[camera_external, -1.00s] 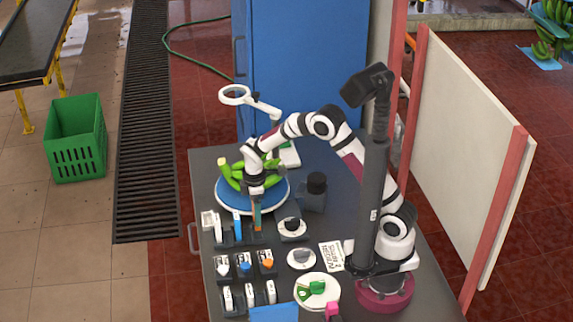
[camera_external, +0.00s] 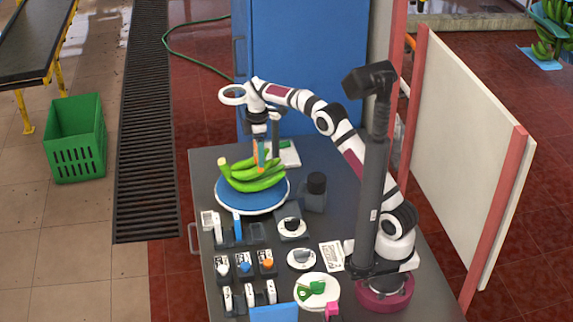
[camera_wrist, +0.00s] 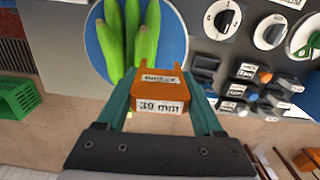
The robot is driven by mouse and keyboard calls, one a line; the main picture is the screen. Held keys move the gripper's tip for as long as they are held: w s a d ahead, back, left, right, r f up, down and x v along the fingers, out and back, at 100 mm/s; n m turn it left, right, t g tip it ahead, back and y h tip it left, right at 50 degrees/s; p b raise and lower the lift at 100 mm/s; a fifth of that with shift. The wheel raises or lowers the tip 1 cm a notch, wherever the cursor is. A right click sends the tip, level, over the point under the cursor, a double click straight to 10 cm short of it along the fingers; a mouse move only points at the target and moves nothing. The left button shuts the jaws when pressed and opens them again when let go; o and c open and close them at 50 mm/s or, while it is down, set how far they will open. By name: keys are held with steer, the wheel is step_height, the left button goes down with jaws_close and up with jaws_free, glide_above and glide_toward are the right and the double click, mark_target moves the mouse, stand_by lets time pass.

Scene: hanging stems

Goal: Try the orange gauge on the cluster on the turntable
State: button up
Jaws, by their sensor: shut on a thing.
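A cluster of green bananas (camera_external: 250,174) lies on the blue-topped turntable (camera_external: 232,197) at the far left of the table. In the wrist view the banana cluster (camera_wrist: 128,38) lies beyond the gauge, on the turntable's blue top (camera_wrist: 178,35). My gripper (camera_external: 259,152) is above the cluster and points down. It is shut on the orange gauge (camera_wrist: 154,84), which reads 39 mm and sits between the two teal fingers. In the external view the gauge is a small orange piece at the fingertips. Whether it touches a banana cannot be told.
Several dark blocks, dials and a round white plate (camera_external: 330,289) fill the front.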

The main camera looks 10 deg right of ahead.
mark_target(254, 169)
steer(key=w, duration=0.1)
steer(key=w+a+r+m, duration=0.1)
steer(key=w, duration=0.1)
steer(key=shift+r, duration=0.15)
steer(key=shift+a+f, duration=0.1)
steer(key=shift+f, duration=1.15)
steer(key=shift+f, duration=2.1)
stand_by(0.5)
stand_by(0.5)
step_height(254, 169, up, 8)
steer(key=shift+r, duration=0.25)
stand_by(0.5)
